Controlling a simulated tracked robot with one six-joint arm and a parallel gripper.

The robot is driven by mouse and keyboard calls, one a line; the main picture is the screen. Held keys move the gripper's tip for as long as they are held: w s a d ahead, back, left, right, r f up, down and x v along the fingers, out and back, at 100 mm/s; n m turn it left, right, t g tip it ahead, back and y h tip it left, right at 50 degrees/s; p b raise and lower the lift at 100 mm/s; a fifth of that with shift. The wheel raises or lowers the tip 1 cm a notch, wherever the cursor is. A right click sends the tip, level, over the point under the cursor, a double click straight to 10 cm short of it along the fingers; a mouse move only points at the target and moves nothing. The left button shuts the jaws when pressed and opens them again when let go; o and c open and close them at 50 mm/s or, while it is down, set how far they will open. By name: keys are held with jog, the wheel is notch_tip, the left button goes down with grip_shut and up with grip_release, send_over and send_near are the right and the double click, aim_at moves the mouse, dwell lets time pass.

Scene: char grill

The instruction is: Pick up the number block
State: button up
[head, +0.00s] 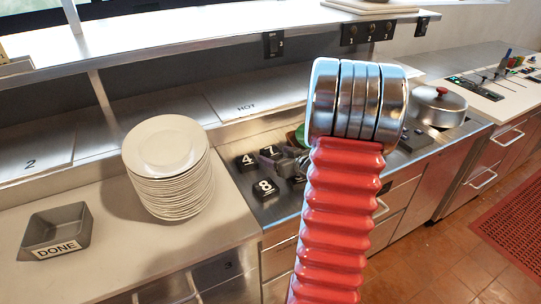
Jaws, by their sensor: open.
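Several black number blocks with white digits sit on the metal counter left of my red arm. My gripper (284,163) is a small dark grey shape among the blocks, just right of the 4 and close to the 7. It is open, with no block seen held in it. The chrome joint of my arm hides part of it, and I cannot tell whether it touches a block.
A tall stack of white plates (168,170) stands left of the blocks. A grey bin marked DONE (56,232) is at the far left. A shelf (200,45) runs above the counter. A lidded pot (439,107) stands to the right. A green item (300,135) is mostly hidden.

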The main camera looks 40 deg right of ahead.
jog(key=shift+x, duration=1.05)
jog(key=c, duration=1.2)
